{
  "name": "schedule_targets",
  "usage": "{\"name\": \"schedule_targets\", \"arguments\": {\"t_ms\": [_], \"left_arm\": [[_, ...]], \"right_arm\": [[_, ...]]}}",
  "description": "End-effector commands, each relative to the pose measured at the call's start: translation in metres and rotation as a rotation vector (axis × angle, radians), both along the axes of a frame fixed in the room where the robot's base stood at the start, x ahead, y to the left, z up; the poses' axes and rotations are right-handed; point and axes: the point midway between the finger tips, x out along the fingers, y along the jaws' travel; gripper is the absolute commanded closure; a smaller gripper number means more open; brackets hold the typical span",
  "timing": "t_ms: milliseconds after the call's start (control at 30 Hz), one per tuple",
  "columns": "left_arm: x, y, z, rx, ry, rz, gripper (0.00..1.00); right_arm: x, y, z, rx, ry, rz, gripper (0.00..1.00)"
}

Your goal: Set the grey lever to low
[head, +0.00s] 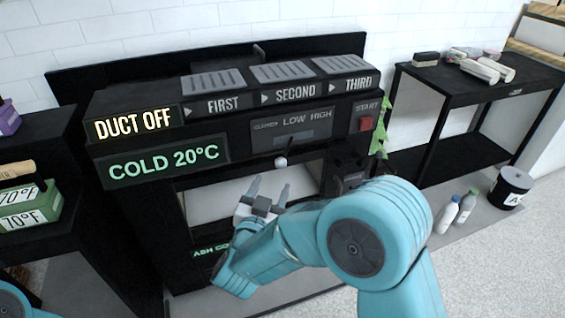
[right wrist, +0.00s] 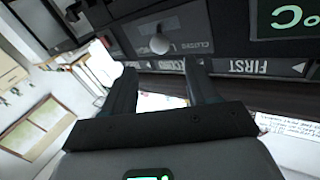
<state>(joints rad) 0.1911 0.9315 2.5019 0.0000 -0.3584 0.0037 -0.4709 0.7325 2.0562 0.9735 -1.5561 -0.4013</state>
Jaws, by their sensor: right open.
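The grey lever's round knob (head: 280,162) sticks out in front of the black machine, just below the dark panel (head: 318,116) lettered CLOSED, LOW and HIGH. Which setting it stands at I cannot tell for sure. My right gripper (head: 268,186) is open and empty, a little below the knob in the head view and apart from it. In the right wrist view, which is upside down, the pale knob (right wrist: 159,45) shows beyond the gap between the open fingers (right wrist: 160,78). My left gripper is out of view; only a bit of the left arm shows.
A red START button (head: 366,124) is right of the lever panel. A lit COLD 20°C sign (head: 165,162) is at left. A black side table (head: 455,95) with several items stands at right. Bottles (head: 467,206) and a black canister (head: 513,188) are on the floor.

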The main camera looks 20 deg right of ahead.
Motion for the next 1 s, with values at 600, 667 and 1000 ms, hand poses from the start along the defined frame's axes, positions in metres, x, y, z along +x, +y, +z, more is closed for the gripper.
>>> {"name": "schedule_targets", "arguments": {"t_ms": [600, 667, 1000], "left_arm": [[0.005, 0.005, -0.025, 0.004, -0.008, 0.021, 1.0], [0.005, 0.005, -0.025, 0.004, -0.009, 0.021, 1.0], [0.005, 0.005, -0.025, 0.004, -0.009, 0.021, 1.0]], "right_arm": [[0.096, -0.059, -0.002, -0.002, 0.001, 0.0, 0.42], [0.098, -0.06, -0.001, -0.001, 0.0, 0.0, 0.42], [0.099, -0.061, 0.0, -0.002, 0.001, 0.001, 0.65]]}}
